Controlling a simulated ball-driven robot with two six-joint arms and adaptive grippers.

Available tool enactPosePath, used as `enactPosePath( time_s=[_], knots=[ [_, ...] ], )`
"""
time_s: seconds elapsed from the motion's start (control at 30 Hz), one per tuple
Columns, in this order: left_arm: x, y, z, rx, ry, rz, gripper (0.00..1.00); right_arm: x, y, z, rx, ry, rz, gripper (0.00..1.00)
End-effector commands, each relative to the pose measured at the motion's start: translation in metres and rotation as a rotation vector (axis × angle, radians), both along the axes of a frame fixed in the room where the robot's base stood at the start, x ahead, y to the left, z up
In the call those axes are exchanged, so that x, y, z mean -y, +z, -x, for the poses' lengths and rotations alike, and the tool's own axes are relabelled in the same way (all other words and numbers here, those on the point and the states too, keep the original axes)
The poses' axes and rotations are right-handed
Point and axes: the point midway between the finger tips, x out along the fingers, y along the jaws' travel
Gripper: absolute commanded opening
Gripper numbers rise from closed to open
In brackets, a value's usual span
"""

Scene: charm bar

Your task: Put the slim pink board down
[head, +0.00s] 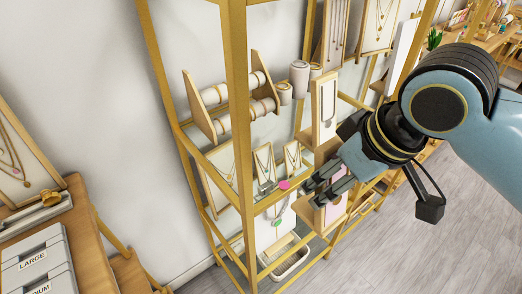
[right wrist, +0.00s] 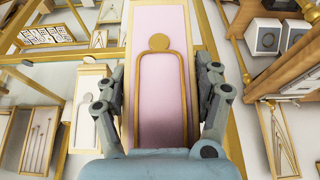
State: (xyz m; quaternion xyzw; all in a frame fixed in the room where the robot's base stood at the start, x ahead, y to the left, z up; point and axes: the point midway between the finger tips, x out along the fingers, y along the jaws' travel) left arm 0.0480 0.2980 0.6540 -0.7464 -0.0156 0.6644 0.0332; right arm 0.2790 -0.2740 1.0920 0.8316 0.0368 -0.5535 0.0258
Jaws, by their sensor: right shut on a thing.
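The slim pink board (right wrist: 160,27) is a tall pale-pink panel with a light frame and a tan necklace outline on its face. In the right wrist view it stands between the two fingers of my right gripper (right wrist: 160,115), which is shut on it. In the head view my right gripper (head: 322,188) is at the gold display rack, and a small part of the pink board (head: 334,212) shows below the fingers. Most of the board is hidden there by the gripper. I cannot tell if its lower edge touches a shelf. My left gripper is not in view.
The gold rack (head: 237,120) has upright posts and shelves close to my right gripper. Framed necklace displays (head: 265,163) and bracelet rolls (head: 222,95) stand on it. A white basket (head: 290,262) is low down. Grey floor (head: 400,250) is clear at right.

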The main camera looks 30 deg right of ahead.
Motion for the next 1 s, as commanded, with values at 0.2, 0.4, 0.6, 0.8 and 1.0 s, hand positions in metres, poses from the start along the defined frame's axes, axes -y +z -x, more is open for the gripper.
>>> enactPosePath(
  time_s=[0.2,0.4,0.6,0.8,1.0],
  knots=[
    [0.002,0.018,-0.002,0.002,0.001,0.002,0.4,-0.006,0.005,-0.066,0.004,-0.002,-0.003,0.26],
    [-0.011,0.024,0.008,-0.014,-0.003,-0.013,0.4,-0.008,0.003,-0.098,0.0,0.001,-0.001,0.26],
    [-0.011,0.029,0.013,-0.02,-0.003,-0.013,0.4,-0.01,0.004,-0.12,0.002,0.001,-0.002,0.26],
    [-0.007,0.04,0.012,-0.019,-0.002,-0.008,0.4,-0.012,0.001,-0.145,-0.003,0.001,0.0,0.26],
    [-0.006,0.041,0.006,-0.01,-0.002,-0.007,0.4,-0.012,-0.005,-0.145,0.0,0.001,0.0,0.26]
  ],
)
